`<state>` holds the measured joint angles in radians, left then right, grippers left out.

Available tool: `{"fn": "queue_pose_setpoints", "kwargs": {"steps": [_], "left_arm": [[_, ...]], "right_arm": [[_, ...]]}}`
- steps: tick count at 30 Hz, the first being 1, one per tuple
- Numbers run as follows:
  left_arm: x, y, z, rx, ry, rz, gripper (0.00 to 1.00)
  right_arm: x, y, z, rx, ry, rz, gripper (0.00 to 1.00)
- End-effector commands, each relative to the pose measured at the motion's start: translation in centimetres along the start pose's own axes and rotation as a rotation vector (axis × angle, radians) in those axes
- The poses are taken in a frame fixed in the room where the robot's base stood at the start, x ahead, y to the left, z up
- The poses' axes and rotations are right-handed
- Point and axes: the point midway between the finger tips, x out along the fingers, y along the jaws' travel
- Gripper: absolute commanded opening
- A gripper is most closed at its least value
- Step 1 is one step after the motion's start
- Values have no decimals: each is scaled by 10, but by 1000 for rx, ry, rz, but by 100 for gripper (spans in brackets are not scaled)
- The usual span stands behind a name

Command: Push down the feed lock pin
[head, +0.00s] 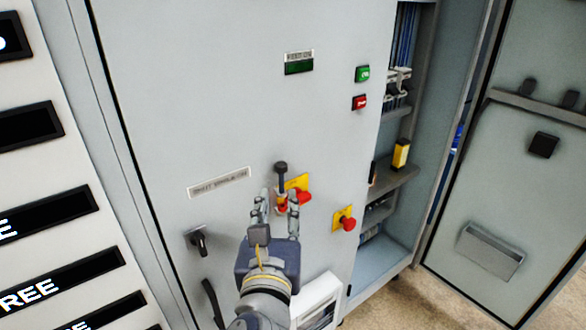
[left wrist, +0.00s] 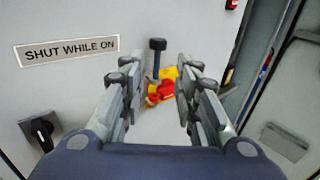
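A dark, round-headed pin (head: 281,168), likely the feed lock pin, stands upright at the front of the grey cabinet. Beside it is a red part on a yellow plate (head: 301,186). My left gripper (head: 278,201) is open, its two fingers pointing at the pin from below. In the left wrist view the pin's head (left wrist: 157,44) shows just beyond and between the fingertips (left wrist: 158,68), with the red part (left wrist: 160,91) lower down. I see no contact with the pin. The pin's lower end is partly hidden. My right gripper is not in view.
A black rotary handle (head: 198,241) is at the lower left of the panel, and a red button on yellow (head: 345,220) is to the right. Green (head: 362,74) and red (head: 360,103) buttons sit higher. An open compartment and door (head: 510,150) are at the right.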

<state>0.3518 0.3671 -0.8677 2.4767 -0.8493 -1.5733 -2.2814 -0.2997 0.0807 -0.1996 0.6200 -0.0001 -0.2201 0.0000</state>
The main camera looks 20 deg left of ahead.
Motion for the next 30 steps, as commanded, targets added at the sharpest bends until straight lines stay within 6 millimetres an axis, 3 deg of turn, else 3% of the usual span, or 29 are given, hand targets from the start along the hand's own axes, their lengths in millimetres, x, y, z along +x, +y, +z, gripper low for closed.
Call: {"fn": "queue_pose_setpoints", "kwargs": {"steps": [5, 11, 13, 21, 30], "left_arm": [[-2, 5, 8, 25, -19, 5, 30], [22, 5, 6, 21, -22, 5, 30], [37, 5, 12, 27, -17, 7, 30], [84, 5, 12, 24, -16, 5, 30], [102, 4, 11, 22, -15, 2, 30]], "right_arm": [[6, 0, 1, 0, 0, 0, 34], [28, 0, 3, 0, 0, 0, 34], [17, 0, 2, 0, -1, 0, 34], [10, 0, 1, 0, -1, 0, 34], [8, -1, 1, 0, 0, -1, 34]]}}
